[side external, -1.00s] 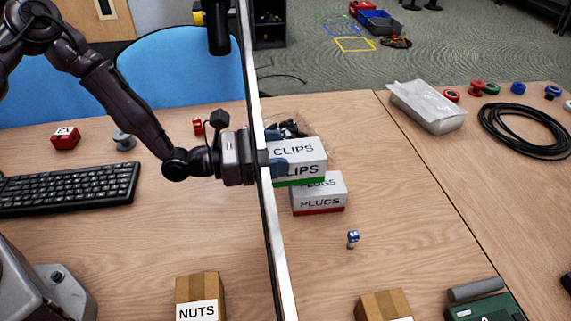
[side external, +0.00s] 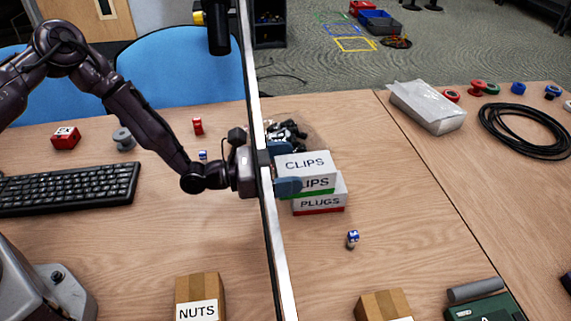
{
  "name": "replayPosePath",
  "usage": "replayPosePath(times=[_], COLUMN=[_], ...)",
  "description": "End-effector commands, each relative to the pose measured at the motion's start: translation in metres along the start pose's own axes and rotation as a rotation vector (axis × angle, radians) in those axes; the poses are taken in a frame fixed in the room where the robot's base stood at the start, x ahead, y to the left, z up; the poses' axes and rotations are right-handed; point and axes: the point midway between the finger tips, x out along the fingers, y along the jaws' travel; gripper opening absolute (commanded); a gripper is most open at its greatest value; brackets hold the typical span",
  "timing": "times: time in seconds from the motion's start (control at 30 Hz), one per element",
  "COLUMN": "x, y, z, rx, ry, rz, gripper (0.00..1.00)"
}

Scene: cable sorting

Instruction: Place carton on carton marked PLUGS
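The white carton marked CLIPS (side external: 319,182), with a green bottom band, sits on top of the white carton marked PLUGS (side external: 320,206), which has a red bottom band and stands on the table. The upper carton is set slightly back and left, its edges roughly in line with the lower one. My gripper (side external: 284,167) reaches in from the left, one finger before the CLIPS carton's front face and one behind it. The fingers look spread a little wider than the carton. A pale upright post hides part of the gripper and the cartons' left side.
A clear bag of dark parts (side external: 288,132) lies right behind the cartons. A small blue-and-white item (side external: 352,239) stands in front right. A NUTS box (side external: 200,292) and another brown box (side external: 384,305) stand at the front.

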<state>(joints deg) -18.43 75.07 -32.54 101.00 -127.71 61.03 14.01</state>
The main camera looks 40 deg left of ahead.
Motion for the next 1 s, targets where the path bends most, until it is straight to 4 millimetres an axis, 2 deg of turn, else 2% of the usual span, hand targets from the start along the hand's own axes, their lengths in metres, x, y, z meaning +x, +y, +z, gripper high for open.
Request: replayPosePath(times=[0.37, 0.47, 0.8, 1.0], x=[-0.003, -0.017, -0.089, -0.114], y=[0.0, 0.0, 0.001, 0.0], z=[0.003, 0.003, 0.003, 0.003], rx=[0.0, -0.001, 0.0, 0.0], ry=[0.001, 0.001, 0.001, 0.001], rz=[0.0, 0.0, 0.003, 0.001], gripper=[0.94, 0.94, 0.94, 0.94])
